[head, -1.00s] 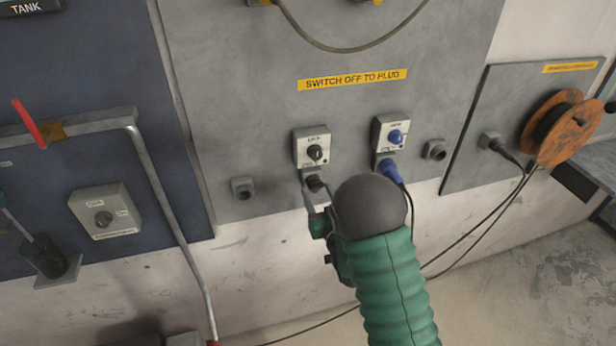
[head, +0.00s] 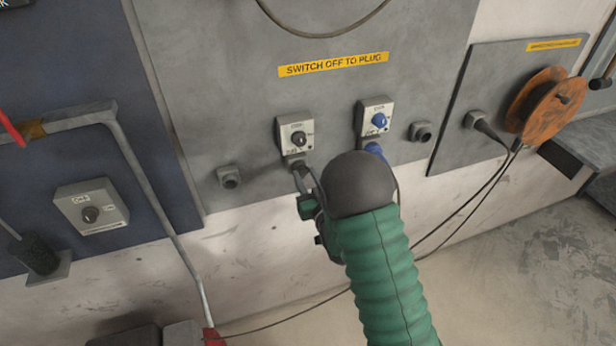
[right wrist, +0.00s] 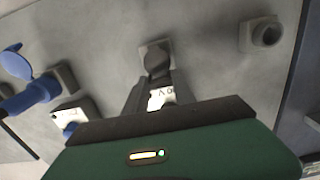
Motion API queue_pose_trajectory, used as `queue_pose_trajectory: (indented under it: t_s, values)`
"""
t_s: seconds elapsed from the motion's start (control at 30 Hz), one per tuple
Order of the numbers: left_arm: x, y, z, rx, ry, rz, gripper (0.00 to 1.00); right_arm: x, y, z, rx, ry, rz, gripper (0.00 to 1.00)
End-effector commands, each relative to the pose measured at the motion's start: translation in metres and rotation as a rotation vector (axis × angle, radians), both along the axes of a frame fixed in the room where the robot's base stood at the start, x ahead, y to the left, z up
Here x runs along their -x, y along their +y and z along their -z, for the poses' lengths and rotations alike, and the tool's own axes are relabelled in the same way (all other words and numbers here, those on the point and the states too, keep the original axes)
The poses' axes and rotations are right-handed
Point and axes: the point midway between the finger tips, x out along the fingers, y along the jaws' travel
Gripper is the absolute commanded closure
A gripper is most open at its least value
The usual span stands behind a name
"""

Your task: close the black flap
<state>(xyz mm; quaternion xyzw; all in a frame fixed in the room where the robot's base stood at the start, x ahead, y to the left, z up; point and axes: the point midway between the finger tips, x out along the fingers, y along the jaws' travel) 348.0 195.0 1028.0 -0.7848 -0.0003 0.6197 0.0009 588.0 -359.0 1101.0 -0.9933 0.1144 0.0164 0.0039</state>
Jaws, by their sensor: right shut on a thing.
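The black flap (right wrist: 157,62) is a dark rounded cover on a small grey socket in the middle of the right wrist view. In the head view the socket (head: 294,159) is below the switch box with the black knob (head: 298,138), and the flap is mostly hidden by my gripper. My right gripper (head: 300,178) reaches up to the socket, and its fingers (right wrist: 154,84) are shut on the flap. How far the flap stands open is hard to tell. My left gripper is not in view.
Right of the socket is a blue-knob switch (head: 378,119) with a blue plug (right wrist: 36,92) below it. Grey capped ports (head: 229,177) (head: 420,131) sit on both sides. An orange cable reel (head: 545,105) is at right, a grey pipe (head: 160,205) at left.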

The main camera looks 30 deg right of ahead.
Motion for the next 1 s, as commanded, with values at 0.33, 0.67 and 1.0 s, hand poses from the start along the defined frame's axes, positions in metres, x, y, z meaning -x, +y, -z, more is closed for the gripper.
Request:
queue_pose_trajectory:
  t_s: [0.33,0.67,1.0]
  values:
    - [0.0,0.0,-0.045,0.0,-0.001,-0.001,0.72,-0.008,-0.003,-0.008,-0.046,0.198,0.002,1.0]
    - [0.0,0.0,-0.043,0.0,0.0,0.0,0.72,-0.008,-0.004,-0.007,-0.044,0.193,0.004,0.57]
    - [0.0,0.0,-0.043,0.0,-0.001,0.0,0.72,-0.006,-0.005,-0.008,-0.045,0.193,0.006,0.48]
